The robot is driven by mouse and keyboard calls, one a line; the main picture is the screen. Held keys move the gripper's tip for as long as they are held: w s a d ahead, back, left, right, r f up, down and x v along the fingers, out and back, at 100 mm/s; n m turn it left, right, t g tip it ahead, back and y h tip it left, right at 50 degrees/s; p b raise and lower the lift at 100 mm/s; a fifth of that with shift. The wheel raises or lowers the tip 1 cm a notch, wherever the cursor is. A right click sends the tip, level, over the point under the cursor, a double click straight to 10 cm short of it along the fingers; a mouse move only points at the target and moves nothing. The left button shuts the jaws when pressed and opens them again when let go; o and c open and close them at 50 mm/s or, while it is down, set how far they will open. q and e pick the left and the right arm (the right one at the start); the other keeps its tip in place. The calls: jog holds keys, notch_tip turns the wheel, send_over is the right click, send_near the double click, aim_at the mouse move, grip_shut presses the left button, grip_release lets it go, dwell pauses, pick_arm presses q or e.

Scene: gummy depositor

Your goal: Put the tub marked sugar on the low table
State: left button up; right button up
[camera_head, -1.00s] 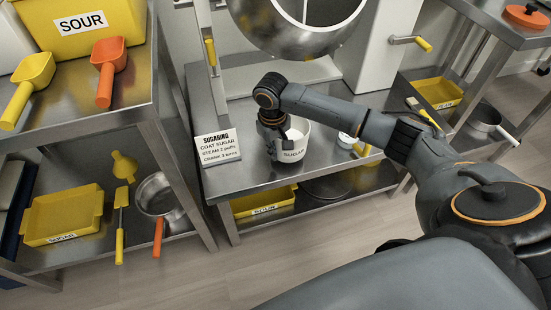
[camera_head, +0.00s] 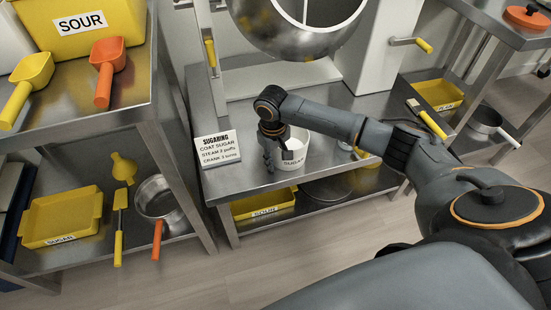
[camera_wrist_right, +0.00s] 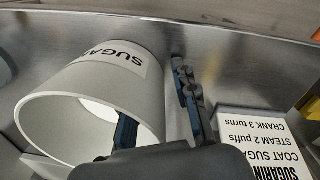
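The white tub marked SUGAR (camera_head: 294,152) stands upright on the steel table (camera_head: 237,180) under the drum. In the right wrist view the tub (camera_wrist_right: 70,105) fills the left side, its mouth towards the camera. My right gripper (camera_head: 270,158) is at the tub's left side. In the wrist view my right gripper (camera_wrist_right: 155,95) has one finger inside the tub's mouth and one outside its wall. A gap shows between the outer finger and the wall, so it looks open. My left gripper is not in view.
A SUGARING sign (camera_head: 217,149) stands just left of the tub. The metal drum (camera_head: 300,25) hangs behind it. The left rack holds scoops and a yellow SUGAR tray (camera_head: 62,215).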

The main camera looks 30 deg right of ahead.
jog(key=shift+r, duration=0.1)
notch_tip(320, 180, up, 12)
jog(key=p, duration=0.3)
jog(key=s+a+f+n+t+y, duration=0.1)
jog(key=s+a+f+t+y, duration=0.15)
jog(key=a+f, duration=0.45)
jog(key=s+a+f+n+t+y, duration=0.1)
jog(key=s+a+f, duration=0.35)
jog(key=a, duration=0.35)
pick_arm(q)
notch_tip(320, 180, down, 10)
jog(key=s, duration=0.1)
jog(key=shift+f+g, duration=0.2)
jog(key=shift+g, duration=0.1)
pick_arm(e)
jog(key=s+d+f+h, duration=0.1)
jog(key=s+d+f, duration=0.2)
jog(key=s+f, duration=0.6)
jog(key=s+d+f+m+h, duration=0.1)
jog(key=s+d+f, duration=0.2)
jog(key=s+f, duration=0.6)
jog(key=shift+s+d+m+g+h, duration=0.3)
jog(key=shift+s+d+g+h, duration=0.05)
jog(key=shift+s+g, duration=0.1)
